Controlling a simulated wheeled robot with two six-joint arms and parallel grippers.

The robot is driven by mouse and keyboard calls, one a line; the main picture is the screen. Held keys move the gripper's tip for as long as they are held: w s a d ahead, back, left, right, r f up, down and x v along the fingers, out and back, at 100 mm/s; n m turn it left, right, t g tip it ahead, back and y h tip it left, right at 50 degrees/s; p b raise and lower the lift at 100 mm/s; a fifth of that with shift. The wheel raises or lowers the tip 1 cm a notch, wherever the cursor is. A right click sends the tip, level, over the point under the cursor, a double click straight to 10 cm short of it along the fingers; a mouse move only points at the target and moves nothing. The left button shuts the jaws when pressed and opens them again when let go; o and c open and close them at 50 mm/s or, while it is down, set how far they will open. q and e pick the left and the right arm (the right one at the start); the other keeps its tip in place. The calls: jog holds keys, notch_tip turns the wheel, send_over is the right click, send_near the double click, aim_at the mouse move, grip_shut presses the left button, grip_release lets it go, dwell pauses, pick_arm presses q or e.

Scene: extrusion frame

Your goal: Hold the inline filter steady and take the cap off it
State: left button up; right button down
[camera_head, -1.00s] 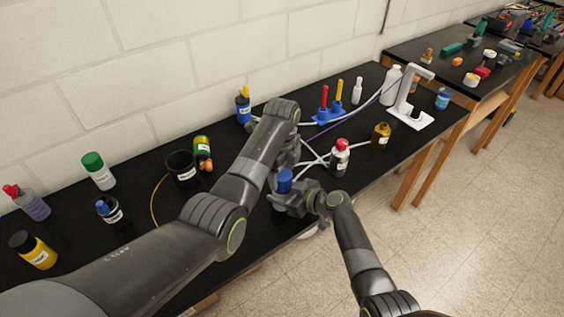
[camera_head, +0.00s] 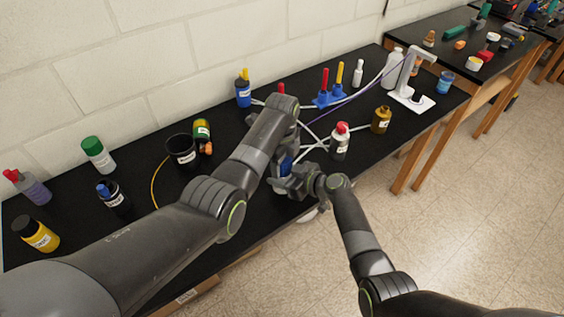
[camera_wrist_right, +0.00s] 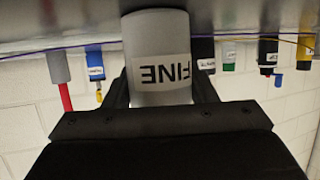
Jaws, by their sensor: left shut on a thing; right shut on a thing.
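The inline filter (camera_wrist_right: 160,58) is a grey cylinder with a "FINE" label, upside down in the right wrist view, between the two fingers of my right gripper (camera_wrist_right: 162,92). Its lower part in that view is hidden by the gripper. In the head view my right gripper (camera_head: 292,182) is at the near table edge.
The black table (camera_head: 235,222) holds a red-capped bottle (camera_head: 340,142) and a brown bottle (camera_head: 381,120) to the right, with pale tubes behind the grippers. A black cup (camera_head: 182,151) and several bottles stand left. The table's front edge is close to my right gripper.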

pick_arm(q)
jog(key=n, duration=0.6)
jog(key=shift+n, duration=0.3)
jog(key=o, duration=1.1)
jog(key=shift+r, duration=2.3)
jog(key=shift+c, duration=0.4)
jog(key=r+m, duration=0.1)
jog(key=m, duration=0.2)
jog(key=shift+r, duration=0.4)
jog(key=m, duration=0.1)
jog(key=r+m, duration=0.1)
jog(key=m, duration=0.1)
jog(key=shift+r+m, duration=0.25)
jog(key=shift+m, duration=0.05)
jog(key=shift+f, duration=3.95)
